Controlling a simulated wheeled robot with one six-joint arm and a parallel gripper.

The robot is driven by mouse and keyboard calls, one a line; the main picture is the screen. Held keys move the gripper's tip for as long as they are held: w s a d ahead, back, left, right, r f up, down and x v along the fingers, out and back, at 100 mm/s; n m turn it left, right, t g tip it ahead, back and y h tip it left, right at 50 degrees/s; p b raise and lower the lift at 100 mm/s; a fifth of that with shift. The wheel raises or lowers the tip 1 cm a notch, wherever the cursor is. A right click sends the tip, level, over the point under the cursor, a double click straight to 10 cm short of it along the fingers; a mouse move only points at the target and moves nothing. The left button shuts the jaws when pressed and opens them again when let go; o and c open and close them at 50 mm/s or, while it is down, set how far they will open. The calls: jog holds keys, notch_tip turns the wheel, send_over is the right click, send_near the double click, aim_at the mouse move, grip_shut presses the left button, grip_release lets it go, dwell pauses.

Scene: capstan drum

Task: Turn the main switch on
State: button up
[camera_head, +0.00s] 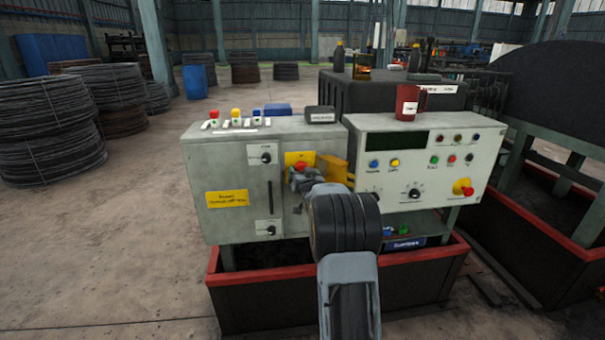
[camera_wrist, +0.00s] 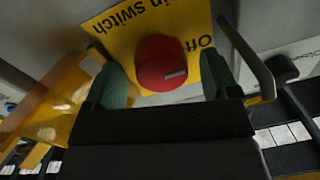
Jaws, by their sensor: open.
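The main switch is a red round knob (camera_wrist: 160,62) on a yellow plate (camera_wrist: 112,38) with the words "in switch" and "Off" in the wrist view. A pale mark sits on the knob's face, near its lower right. In the head view the knob (camera_head: 300,166) and its yellow plate (camera_head: 292,157) are on the front of the left grey cabinet (camera_head: 233,170), partly hidden by my arm. My gripper (camera_wrist: 163,78) is open, with one green-padded finger on each side of the knob. I cannot tell whether either finger touches it.
A yellow transparent guard (camera_wrist: 55,105) stands close to the left finger in the wrist view. The right control panel (camera_head: 425,160) carries several buttons and a red emergency knob (camera_head: 463,187).

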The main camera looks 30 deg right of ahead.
jog(key=shift+w+d, duration=0.1)
jog(key=shift+w, duration=0.25)
jog(key=shift+c, duration=0.5)
jog(key=c, duration=0.8)
jog(key=shift+m, duration=0.3)
jog(key=shift+w+a+r+m+h+b, duration=0.2)
jog(key=shift+m+b, duration=0.85)
jog(key=shift+m, duration=1.95)
jog(key=shift+s+d+m+h+b, duration=0.2)
jog(key=shift+m+b, duration=0.85)
jog(key=shift+m, duration=1.95)
jog(key=shift+w+a+r+m+h+b, duration=0.25)
jog(key=shift+m+b, duration=0.8)
jog(key=shift+m, duration=1.95)
jog(key=shift+s+f, duration=0.1)
